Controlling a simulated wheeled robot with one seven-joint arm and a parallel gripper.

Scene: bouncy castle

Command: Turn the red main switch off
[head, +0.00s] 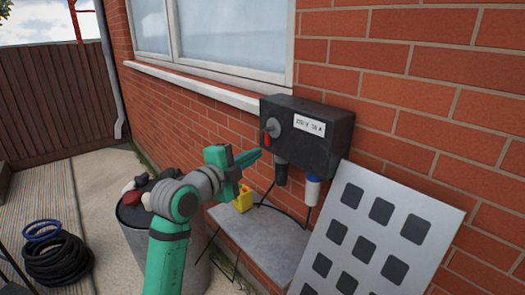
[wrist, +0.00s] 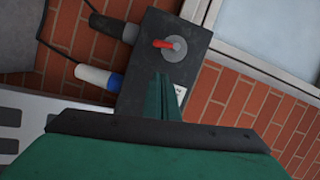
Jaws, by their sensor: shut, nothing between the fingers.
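The red main switch (head: 266,137) is a small handle on a round grey disc (head: 273,126), on the left part of a black wall box (head: 330,145). In the head view the handle points downward from the disc. In the wrist view the red handle (wrist: 162,44) points left from the disc (wrist: 175,48). My gripper (head: 258,154) is shut and empty, its green fingertips just below and in front of the switch. In the wrist view the fingertips (wrist: 163,78) show over the box face, apart from the handle in the picture. Contact with the box cannot be told.
A black plug (head: 281,172) and a blue-and-white plug (head: 312,188) hang under the box. A white panel with dark squares (head: 440,215) leans at the right. A yellow container (head: 243,200) sits on a grey shelf (head: 262,240). Coiled hoses (head: 58,262) lie at the left.

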